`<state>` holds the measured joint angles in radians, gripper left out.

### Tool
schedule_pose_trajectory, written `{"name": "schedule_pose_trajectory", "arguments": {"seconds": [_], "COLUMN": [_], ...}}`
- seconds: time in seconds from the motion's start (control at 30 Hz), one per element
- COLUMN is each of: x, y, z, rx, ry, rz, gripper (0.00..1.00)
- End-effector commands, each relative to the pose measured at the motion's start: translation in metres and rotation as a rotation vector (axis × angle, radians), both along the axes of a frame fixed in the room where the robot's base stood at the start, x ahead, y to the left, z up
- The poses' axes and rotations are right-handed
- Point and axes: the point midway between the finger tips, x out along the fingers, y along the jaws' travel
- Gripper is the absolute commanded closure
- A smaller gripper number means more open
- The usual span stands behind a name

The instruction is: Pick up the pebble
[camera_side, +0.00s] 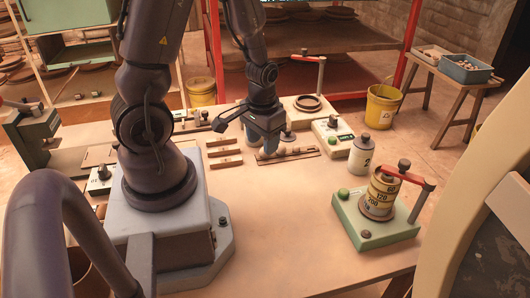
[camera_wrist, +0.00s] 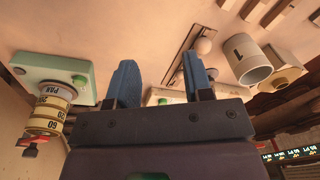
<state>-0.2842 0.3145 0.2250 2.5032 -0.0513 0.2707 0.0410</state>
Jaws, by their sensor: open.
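A dark, narrow wooden strip (camera_side: 311,154) lies on the table under my gripper, with several small rounded objects on it. A pale round object, possibly the pebble (camera_side: 282,151), sits on it beside my fingers. In the wrist view a pale round object (camera_wrist: 203,46) shows at the strip, close to the right finger's tip, outside the gap between the fingers. I cannot tell for sure which object is the pebble. My gripper (camera_side: 268,150) points down with its blue fingers low over the strip. In the wrist view it is open and empty (camera_wrist: 158,62); the right finger hides part of the strip.
Wooden blocks (camera_side: 224,152) lie left of the gripper. The front middle of the table is clear.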

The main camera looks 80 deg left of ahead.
Motion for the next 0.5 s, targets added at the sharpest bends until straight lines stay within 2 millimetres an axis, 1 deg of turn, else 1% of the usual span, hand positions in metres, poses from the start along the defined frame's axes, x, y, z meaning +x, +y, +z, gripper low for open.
{"name": "schedule_pose_trajectory", "arguments": {"seconds": [0.03,0.1,0.2,0.27,0.33,0.43,0.5], "x": [-0.008,-0.014,-0.016,-0.010,-0.001,0.008,0.011], "y": [0.011,0.027,0.047,0.056,0.064,0.070,0.073], "z": [-0.019,-0.038,-0.053,-0.054,-0.049,-0.046,-0.049], "rx": [0.022,0.070,0.152,0.196,0.241,0.278,0.288], "ry": [0.016,0.004,-0.042,-0.087,-0.145,-0.194,-0.206], "rz": [0.031,0.058,0.071,0.066,0.060,0.049,0.044], "gripper": [0.53,0.53,0.53,0.53,0.53,0.53,0.53]}}
